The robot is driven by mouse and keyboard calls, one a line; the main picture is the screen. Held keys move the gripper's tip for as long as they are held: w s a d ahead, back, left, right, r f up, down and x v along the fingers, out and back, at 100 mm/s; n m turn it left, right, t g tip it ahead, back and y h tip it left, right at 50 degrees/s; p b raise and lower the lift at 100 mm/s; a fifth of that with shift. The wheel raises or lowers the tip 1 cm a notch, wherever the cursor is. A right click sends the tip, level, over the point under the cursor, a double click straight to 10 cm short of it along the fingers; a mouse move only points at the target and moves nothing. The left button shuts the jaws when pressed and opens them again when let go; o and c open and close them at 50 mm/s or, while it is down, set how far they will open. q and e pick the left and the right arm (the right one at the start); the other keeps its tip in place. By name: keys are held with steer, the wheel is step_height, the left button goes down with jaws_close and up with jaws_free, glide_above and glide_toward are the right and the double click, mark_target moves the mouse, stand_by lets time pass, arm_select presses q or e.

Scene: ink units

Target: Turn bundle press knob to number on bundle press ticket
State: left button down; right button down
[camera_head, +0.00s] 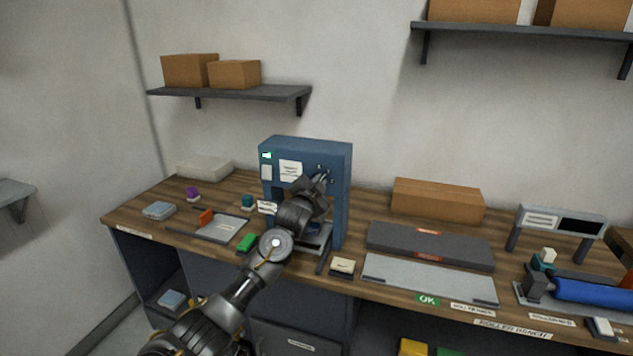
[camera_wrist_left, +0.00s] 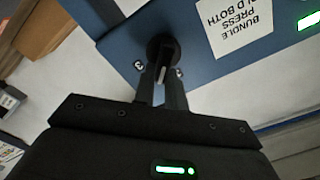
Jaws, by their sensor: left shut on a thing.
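The blue bundle press (camera_head: 335,150) stands on the wooden workbench. My left arm reaches to its front face, and the left gripper (camera_head: 318,184) is at the knob area, partly hiding it. In the left wrist view the black round knob (camera_wrist_left: 161,47) is on the blue panel, and the left gripper (camera_wrist_left: 163,82) is shut on it. Small white digits (camera_wrist_left: 138,65) stand beside the knob; they appear turned over and I cannot read them surely. A white paper (camera_head: 290,170) on the press, also in the wrist view (camera_wrist_left: 236,24), reads "BUNDLE PRESS". I cannot tell which card is the ticket. My right gripper is not in view.
A small white card (camera_head: 267,207) is low on the press's left. A green block (camera_head: 247,242) and a grey tray (camera_head: 222,229) lie left of my arm. A grey flat machine (camera_head: 430,245) and a cardboard box (camera_head: 438,200) stand to the right.

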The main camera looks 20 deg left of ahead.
arm_select(q)
steer(key=shift+d+f+m+b, duration=0.1)
steer(key=shift+f+m+b, duration=0.15)
steer(key=shift+m, duration=1.2)
steer(key=shift+d+f+m+b, duration=0.1)
steer(key=shift+f+m, duration=0.1)
steer(key=shift+m, duration=1.3)
steer(key=shift+d+f+m+b, duration=0.1)
steer(key=shift+f+m+b, duration=0.15)
steer(key=shift+m, duration=1.2)
steer(key=c, duration=1.4)
jaws_free()
steer(key=shift+c, duration=0.2)
